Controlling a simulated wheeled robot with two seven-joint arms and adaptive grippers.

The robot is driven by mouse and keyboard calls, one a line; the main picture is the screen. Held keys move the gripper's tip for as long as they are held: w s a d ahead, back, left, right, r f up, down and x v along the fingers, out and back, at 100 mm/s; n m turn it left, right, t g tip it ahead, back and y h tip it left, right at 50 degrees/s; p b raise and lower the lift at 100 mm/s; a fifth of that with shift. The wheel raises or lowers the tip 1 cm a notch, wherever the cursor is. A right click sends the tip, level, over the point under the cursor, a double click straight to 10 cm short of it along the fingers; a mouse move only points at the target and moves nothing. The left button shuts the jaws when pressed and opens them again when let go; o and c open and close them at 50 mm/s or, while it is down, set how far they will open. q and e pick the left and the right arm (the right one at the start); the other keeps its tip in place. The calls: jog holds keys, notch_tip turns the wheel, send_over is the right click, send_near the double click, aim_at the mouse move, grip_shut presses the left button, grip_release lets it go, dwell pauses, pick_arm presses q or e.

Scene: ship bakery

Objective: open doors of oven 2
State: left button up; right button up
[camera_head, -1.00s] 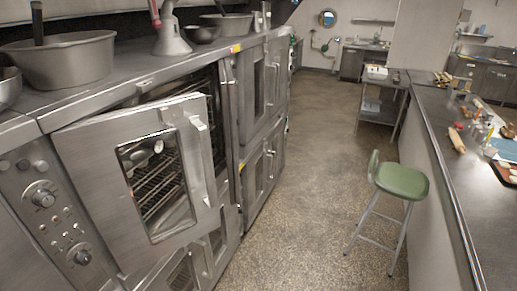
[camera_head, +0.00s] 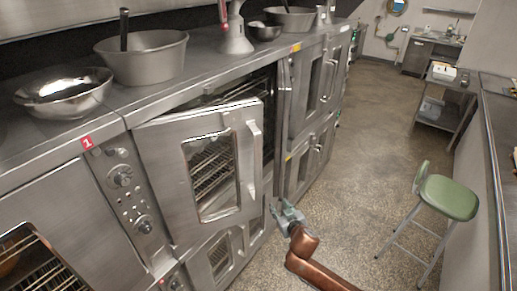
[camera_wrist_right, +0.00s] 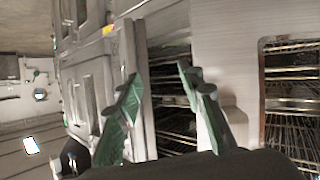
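A steel oven door (camera_head: 170,172) with a window and a vertical handle (camera_head: 254,158) stands partly open in the head view. Wire racks show through its window and the gap beside it. A closed lower door (camera_head: 220,256) with a window is below it. My right gripper (camera_head: 287,208) is at the lower right of the open door, beyond its handle side. In the wrist view my right gripper (camera_wrist_right: 160,70) has its green fingers spread with nothing held; racks and a steel post (camera_wrist_right: 142,85) show between and behind them. My left gripper is out of view.
A red label "1" (camera_head: 87,142) is above the control panel (camera_head: 128,190). Bowls and a pot (camera_head: 148,55) stand on the oven top. More oven doors (camera_head: 312,85) follow farther along. A green stool (camera_head: 446,196) stands right; the aisle floor between is clear.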

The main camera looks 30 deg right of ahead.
aim_at(258, 153)
jog(key=a+r+t+b, duration=0.1)
jog(key=a+r+b, duration=0.1)
jog(key=r, duration=0.7)
jog(key=a+r+t+y+b, duration=0.1)
jog(key=a+r+t+b, duration=0.1)
jog(key=r, duration=0.8)
jog(key=s+a+r+t+b, duration=0.1)
jog(key=a+r+b, duration=0.3)
jog(key=r, duration=0.5)
jog(key=shift+s+a+r+t, duration=0.1)
jog(key=shift+a+r+t, duration=0.1)
jog(key=shift+a+t, duration=0.3)
jog(key=w, duration=0.1)
jog(key=w+p, duration=0.1)
jog(key=w, duration=0.2)
jog(key=shift+d+r, duration=0.25)
jog(key=shift+d, duration=0.05)
jog(key=shift+w, duration=0.6)
jog(key=shift+c, duration=0.4)
grip_shut()
jog(key=shift+d, duration=0.1)
